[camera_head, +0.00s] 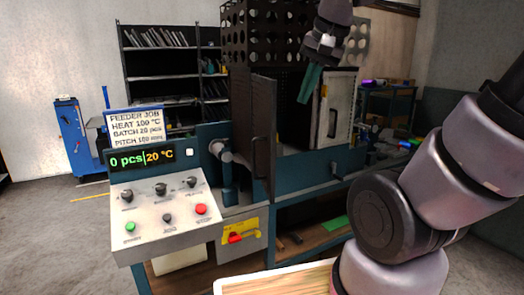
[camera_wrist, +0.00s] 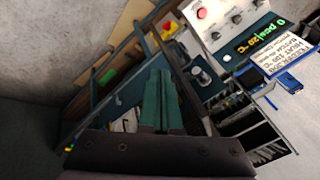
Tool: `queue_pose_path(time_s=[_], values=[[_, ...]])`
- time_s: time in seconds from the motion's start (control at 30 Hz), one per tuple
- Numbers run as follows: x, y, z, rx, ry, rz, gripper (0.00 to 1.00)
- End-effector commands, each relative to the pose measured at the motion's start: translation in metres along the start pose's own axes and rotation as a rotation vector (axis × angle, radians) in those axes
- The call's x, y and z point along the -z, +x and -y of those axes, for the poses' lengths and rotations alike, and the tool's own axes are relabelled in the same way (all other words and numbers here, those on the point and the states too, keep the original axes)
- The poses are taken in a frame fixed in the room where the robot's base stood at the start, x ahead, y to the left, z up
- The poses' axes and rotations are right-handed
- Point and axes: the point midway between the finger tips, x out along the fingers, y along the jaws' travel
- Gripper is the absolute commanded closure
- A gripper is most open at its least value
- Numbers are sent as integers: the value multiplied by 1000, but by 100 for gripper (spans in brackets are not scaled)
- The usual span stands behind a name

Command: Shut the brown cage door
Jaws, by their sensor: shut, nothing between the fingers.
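The dark brown cage door (camera_head: 264,130) stands open at the front left of the dark cage (camera_head: 265,45), swung out towards the viewer. It has a bar handle (camera_head: 255,158). A pale door panel (camera_head: 341,105) with a dark handle is at the cage's right side. My gripper (camera_head: 305,96) hangs over the cage front, between the two panels in the picture, fingers pointing down. Its green fingers are together and empty; they also show in the wrist view (camera_wrist: 160,88). A dark narrow panel beside them there looks like the brown door, seen nearly edge-on.
The control panel (camera_head: 165,205) with knobs and buttons stands at the front left, its display (camera_head: 148,158) above. A wooden-topped surface (camera_head: 275,282) is at the bottom. Shelves (camera_head: 165,70) and a blue stand (camera_head: 72,135) are behind. Open floor lies at the left.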

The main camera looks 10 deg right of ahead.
Motion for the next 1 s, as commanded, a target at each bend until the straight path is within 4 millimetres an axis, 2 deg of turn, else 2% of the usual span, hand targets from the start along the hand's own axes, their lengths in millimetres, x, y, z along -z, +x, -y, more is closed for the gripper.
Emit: queue_pose_path(time_s=[0.1, 0.27, 0.4, 0.6, 0.8, 1.0], values=[[10, 25, 25, -124, 149, 76, 100], [20, 62, 58, -307, 366, 91, 100], [22, 101, 88, -462, 547, 33, 100], [14, 155, 126, -613, 761, -121, 100], [6, 182, 143, -660, 871, -226, 100], [5, 196, 136, -666, 888, -243, 100]])
